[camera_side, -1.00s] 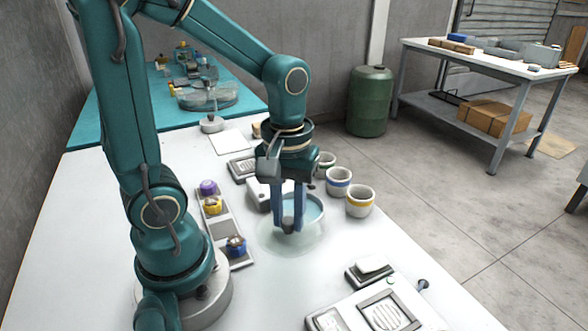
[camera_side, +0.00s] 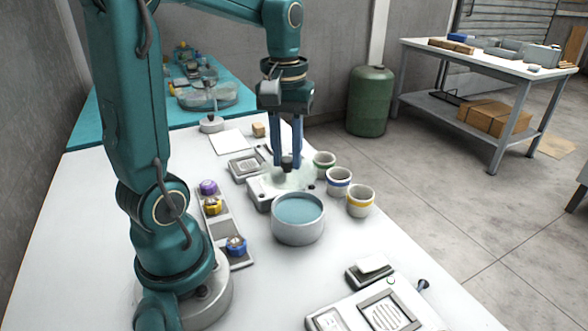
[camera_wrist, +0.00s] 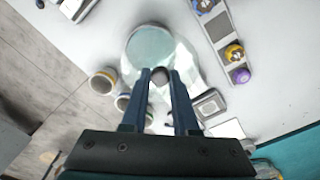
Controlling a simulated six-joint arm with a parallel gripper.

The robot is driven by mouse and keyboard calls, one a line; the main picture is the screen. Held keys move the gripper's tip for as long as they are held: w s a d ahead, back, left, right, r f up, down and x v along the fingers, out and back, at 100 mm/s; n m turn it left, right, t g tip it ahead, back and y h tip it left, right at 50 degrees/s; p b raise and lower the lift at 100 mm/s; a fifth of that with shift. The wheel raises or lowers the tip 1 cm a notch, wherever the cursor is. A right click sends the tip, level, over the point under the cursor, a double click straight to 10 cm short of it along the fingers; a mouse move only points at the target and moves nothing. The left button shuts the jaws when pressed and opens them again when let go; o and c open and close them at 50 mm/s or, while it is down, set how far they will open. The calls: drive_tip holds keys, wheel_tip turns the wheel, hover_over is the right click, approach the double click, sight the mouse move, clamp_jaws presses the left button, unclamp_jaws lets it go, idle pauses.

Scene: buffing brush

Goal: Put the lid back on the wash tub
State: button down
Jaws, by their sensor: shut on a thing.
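The wash tub (camera_side: 298,231) is a round grey tub of blue-green water, standing uncovered on the white table. It also shows in the wrist view (camera_wrist: 150,47). My gripper (camera_side: 287,163) is shut on the dark knob of the clear lid (camera_side: 290,180). In the side view the lid is held up behind the tub, in front of a pale box-shaped device. In the wrist view the knob sits between the fingertips (camera_wrist: 160,77), and the faint lid (camera_wrist: 186,62) partly overlaps the tub's picture. The lid's exact edge and height are hard to tell.
Cups banded green (camera_side: 324,163), blue (camera_side: 338,181) and yellow (camera_side: 360,201) stand right of the tub. A rack (camera_side: 226,232) with purple, yellow and blue-topped items lies left. The pale device (camera_side: 260,200) is behind the tub.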

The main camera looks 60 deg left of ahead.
sight(298, 172)
drive_tip(key=shift+w+d, duration=0.15)
drive_tip(key=shift+w, duration=0.5)
drive_tip(key=shift+w+d+f, duration=0.1)
drive_tip(key=shift+w+f, duration=0.05)
drive_tip(key=shift+w, duration=0.1)
drive_tip(key=shift+d+f+m, duration=0.1)
drive_tip(key=shift+f+m, duration=0.15)
drive_tip(key=shift+m, duration=0.05)
drive_tip(key=shift+f, duration=3.1)
drive_tip(key=shift+f, duration=0.15)
drive_tip(key=shift+c, duration=0.6)
unclamp_jaws()
